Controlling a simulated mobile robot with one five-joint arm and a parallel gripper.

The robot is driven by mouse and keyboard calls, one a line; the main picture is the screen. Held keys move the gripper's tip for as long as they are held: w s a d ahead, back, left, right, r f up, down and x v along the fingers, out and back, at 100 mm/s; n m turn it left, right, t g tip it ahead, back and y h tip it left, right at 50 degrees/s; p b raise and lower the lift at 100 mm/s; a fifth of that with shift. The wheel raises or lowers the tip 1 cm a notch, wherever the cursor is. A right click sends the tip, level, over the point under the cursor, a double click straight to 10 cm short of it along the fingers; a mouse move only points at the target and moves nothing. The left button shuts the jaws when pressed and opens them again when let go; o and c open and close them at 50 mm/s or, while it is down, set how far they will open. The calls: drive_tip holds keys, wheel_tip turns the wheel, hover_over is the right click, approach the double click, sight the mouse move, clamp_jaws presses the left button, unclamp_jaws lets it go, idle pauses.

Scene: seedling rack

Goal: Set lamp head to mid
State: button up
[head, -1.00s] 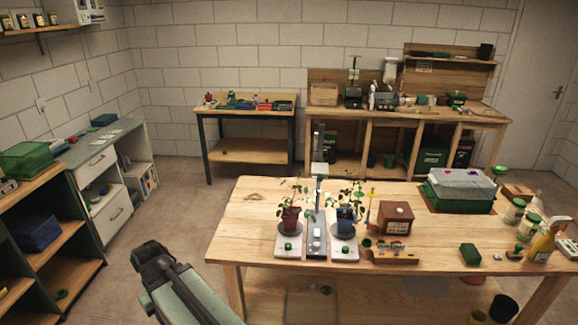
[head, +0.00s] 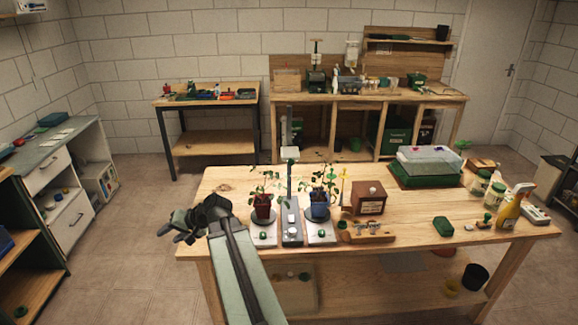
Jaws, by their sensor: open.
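The lamp (head: 289,182) has a dark upright post that stands on a grey base (head: 292,232) near the front of the wooden table. Its small pale lamp head (head: 289,153) sits part-way up the post, below the top. A seedling in a red pot (head: 262,206) stands left of the post and one in a blue pot (head: 320,206) stands right of it, each on a white base plate. My gripper (head: 180,228) is open and empty, left of the table's front left part and well apart from the lamp.
A brown wooden box (head: 369,198) and a wooden holder (head: 366,233) are right of the blue pot. A clear-lidded green tray (head: 427,166), jars and a yellow spray bottle (head: 511,208) stand farther right. The table's back left is bare. Floor is free left of the table.

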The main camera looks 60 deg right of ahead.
drive_tip(key=s+d+r+m+t+h+b, duration=0.1)
drive_tip(key=s+d+r+m+t+h, duration=0.1)
drive_tip(key=d, duration=0.5)
drive_tip(key=s+d+r+m+t+h, duration=0.1)
drive_tip(key=s+d+r+m, duration=0.15)
drive_tip(key=d, duration=0.45)
drive_tip(key=s+d+r+m+t+h+b, duration=0.1)
drive_tip(key=d+m+t+h, duration=0.1)
drive_tip(key=d, duration=0.6)
drive_tip(key=m+h, duration=0.8)
drive_tip(key=m, duration=0.1)
approach(287, 159)
drive_tip(key=shift+w+d+f+t+b, duration=0.15)
drive_tip(key=shift+w+d+f+b, duration=0.1)
drive_tip(key=shift+w+d, duration=0.2)
drive_tip(key=shift+w+d+f+t+b, duration=0.2)
drive_tip(key=shift+w+d, duration=0.1)
drive_tip(key=shift+d, duration=0.3)
drive_tip(key=x, duration=0.8)
drive_tip(key=shift+w+a, duration=0.15)
clamp_jaws()
drive_tip(key=shift+n, duration=0.25)
